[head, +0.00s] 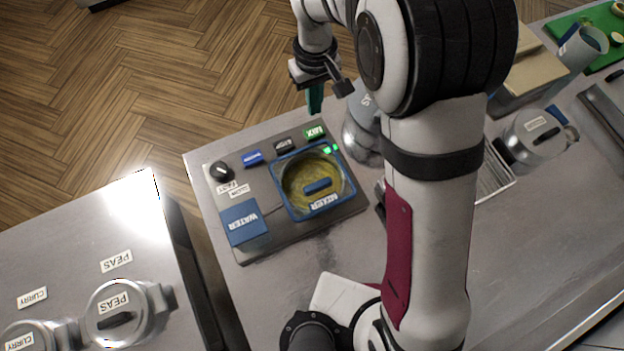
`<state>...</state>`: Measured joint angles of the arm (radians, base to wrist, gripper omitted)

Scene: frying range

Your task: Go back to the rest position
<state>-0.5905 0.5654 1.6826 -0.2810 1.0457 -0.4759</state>
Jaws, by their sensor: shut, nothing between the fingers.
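My gripper (315,98) is at the upper middle of the head view, with its teal fingers pointing down. It is shut and empty. It hangs above and behind the mixer panel, near the far edge of the counter. My arm rises from the counter and covers much of the middle right of the view.
A mixer (345,195) with a blue rim and yellowish contents sits on a panel with a knob (219,171) and a blue WATER lid (240,221). Lidded pots (118,312) stand at lower left. A metal pot (535,137) and a cup (582,48) stand right of my arm.

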